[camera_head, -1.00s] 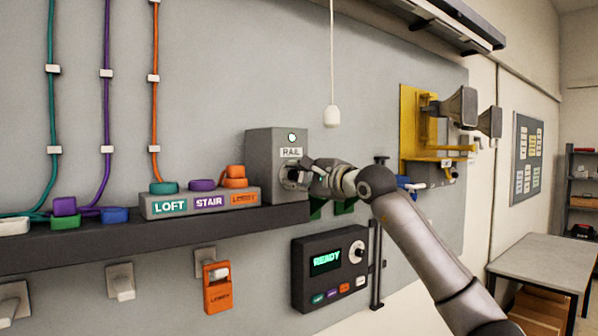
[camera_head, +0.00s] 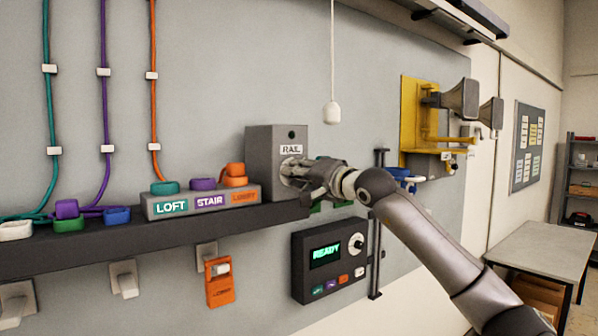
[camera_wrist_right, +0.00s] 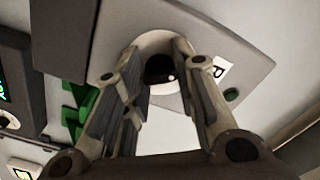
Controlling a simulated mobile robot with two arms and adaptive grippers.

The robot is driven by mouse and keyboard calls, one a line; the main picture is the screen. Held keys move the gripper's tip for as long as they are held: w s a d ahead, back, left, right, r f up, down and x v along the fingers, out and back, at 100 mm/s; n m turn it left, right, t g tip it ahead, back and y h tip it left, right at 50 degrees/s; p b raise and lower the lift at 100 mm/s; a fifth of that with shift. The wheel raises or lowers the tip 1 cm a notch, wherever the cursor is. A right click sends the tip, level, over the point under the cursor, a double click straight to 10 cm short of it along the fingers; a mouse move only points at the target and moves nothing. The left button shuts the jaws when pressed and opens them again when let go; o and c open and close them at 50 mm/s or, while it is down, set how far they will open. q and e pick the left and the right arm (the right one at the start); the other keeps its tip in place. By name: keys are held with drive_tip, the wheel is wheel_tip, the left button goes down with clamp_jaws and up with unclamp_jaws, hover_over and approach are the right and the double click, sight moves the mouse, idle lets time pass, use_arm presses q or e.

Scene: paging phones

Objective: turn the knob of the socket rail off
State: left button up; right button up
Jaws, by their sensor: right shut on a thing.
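The socket rail's grey box (camera_head: 262,150), labelled RAIL, stands at the right end of the dark shelf. Its small round lamp (camera_head: 291,134) is dark. It also shows dark green in the right wrist view (camera_wrist_right: 231,95). My right gripper (camera_head: 294,172) is at the box's front, just below the label, and hides most of the knob. In the right wrist view the black knob (camera_wrist_right: 160,67) sits on a pale round plate between the two fingers, and the gripper is shut on it. My left gripper is not in view.
A LOFT, STAIR and LOBBY block (camera_head: 200,203) stands beside the box on the dark shelf (camera_head: 150,237). A panel with a lit display (camera_head: 328,262) hangs below. A pull cord (camera_head: 331,112) hangs above right. A yellow bracket with horns (camera_head: 420,130) is farther right.

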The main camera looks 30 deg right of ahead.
drive_tip(key=shift+f+n, duration=0.1)
drive_tip(key=shift+n, duration=0.8)
drive_tip(key=o, duration=1)
drive_tip(key=shift+o, duration=0.2)
drive_tip(key=s+d, duration=0.1)
drive_tip(key=s, duration=1.1)
